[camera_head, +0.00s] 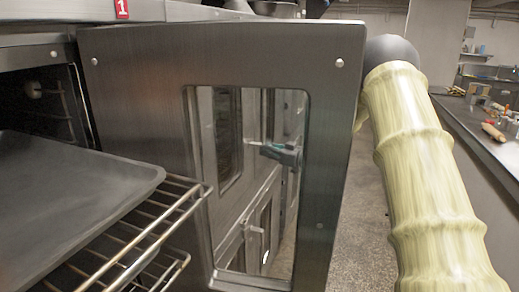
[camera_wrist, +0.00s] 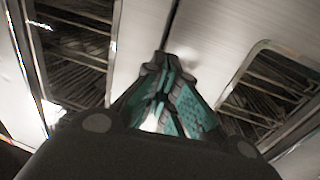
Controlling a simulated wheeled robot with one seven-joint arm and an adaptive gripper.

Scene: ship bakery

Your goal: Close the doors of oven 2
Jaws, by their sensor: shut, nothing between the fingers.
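A steel oven door (camera_head: 140,100) with a tall window stands swung open across the middle of the head view. Its oven (camera_head: 45,95) is at the left. No number 2 shows, so I cannot tell which oven this is. My gripper (camera_head: 266,150) shows through the window, beyond the door. In the wrist view, my gripper (camera_wrist: 165,62) has its teal-padded fingers together and empty. They point at the dark seam between two steel panels, a left one (camera_wrist: 140,35) and a right one (camera_wrist: 215,35), each beside a window showing racks. Contact with them cannot be told.
A dark tray (camera_head: 70,190) on wire racks (camera_head: 150,235) juts out of the oven at the left. A red label "1" (camera_head: 122,9) is above the door. A counter (camera_head: 470,135) with small items runs along the right. Speckled floor (camera_head: 360,235) shows between.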

